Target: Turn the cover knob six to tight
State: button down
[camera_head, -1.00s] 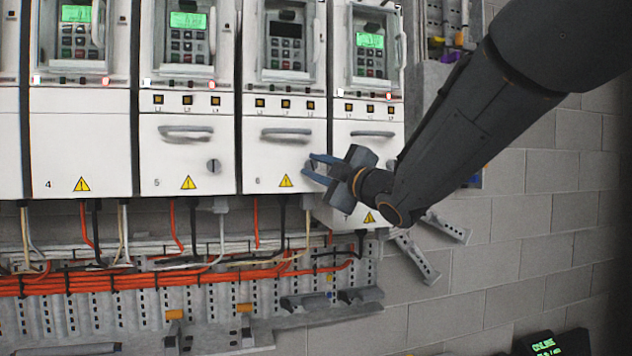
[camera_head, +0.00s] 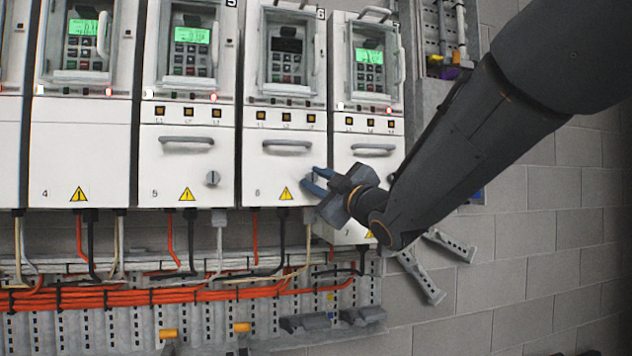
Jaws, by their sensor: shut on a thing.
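Drive six's white lower cover (camera_head: 270,165) has a handle (camera_head: 287,146) and a yellow warning sign (camera_head: 285,194). Its knob sits at the cover's lower right, between the fingertips and mostly hidden by them. My gripper (camera_head: 316,181) reaches in from the right with its blue fingers shut on the knob. The angle of the knob's slot cannot be made out. The drive's display above (camera_head: 287,45) is dark.
Drive five's knob (camera_head: 212,178) is exposed to the left, with its slot near upright. Drive seven's cover (camera_head: 362,143) is partly behind my gripper. Orange cables (camera_head: 190,297) run below the drives. A grey brick wall (camera_head: 545,190) lies to the right.

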jog(key=c, duration=1.5)
grip_release()
jog(key=shift+b+v, duration=0.7)
jog(key=shift+v, duration=3.25)
